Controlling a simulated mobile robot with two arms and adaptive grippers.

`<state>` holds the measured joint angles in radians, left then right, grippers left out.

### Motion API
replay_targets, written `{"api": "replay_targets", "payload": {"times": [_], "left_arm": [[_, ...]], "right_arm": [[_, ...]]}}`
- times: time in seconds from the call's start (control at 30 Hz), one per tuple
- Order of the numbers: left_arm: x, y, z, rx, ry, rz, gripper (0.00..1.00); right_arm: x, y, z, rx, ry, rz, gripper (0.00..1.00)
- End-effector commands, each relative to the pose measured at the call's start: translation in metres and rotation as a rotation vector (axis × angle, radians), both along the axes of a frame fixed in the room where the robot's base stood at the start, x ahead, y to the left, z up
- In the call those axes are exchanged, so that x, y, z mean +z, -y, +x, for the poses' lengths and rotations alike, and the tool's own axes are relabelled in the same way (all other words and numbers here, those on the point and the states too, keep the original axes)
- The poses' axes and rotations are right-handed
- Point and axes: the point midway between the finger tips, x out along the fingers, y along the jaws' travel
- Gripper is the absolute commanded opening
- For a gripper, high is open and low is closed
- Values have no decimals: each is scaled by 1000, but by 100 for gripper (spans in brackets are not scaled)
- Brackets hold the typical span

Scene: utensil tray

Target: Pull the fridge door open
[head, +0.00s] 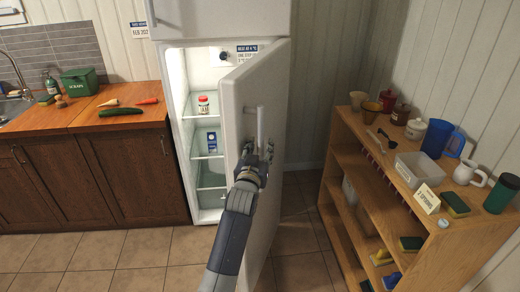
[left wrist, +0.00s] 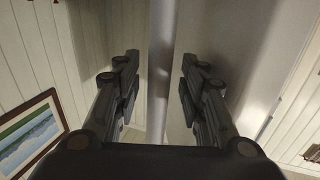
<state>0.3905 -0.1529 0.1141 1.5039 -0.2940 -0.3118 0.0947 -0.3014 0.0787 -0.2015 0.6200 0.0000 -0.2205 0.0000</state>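The fridge door (head: 255,88) stands partly open in the head view, swung out to the right, and the lit interior shows. Its vertical handle (head: 261,124) is on the door's outer face. My left gripper (head: 259,150) is at the lower part of the handle. In the left wrist view the handle bar (left wrist: 161,50) runs between its two fingers (left wrist: 160,75). The fingers are apart, with a visible gap on each side of the bar. My right gripper is in neither view.
A jar (head: 203,104) and a blue carton (head: 212,141) stand on the fridge shelves. A wooden counter (head: 60,124) is at left. A loaded wooden shelf unit (head: 356,133) stands at right. Tiled floor (head: 298,232) is open between door and shelf.

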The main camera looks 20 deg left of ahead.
Motion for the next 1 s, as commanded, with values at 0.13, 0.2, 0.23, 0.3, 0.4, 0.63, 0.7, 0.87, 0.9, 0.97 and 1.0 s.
{"api": "replay_targets", "payload": {"times": [0.13,0.2,0.23,0.3,0.4,0.63,0.7,0.87,0.9,0.97,1.0], "left_arm": [[1,0,-2,0,2,0,38],[1,1,-7,0,2,0,38],[1,1,-10,0,2,0,38],[1,3,-18,0,3,0,38],[0,4,-33,1,1,-1,38],[0,9,-64,0,0,-1,38],[0,9,-70,0,0,0,38],[1,10,-76,1,1,0,38],[1,10,-76,1,1,0,38],[1,10,-76,1,1,0,38],[1,10,-76,1,1,0,38]], "right_arm": [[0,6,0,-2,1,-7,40],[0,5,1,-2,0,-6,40],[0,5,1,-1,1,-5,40],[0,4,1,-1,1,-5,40],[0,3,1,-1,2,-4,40],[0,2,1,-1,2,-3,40],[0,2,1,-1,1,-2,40],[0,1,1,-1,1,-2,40],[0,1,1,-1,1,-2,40],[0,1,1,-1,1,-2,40],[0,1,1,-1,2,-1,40]]}}
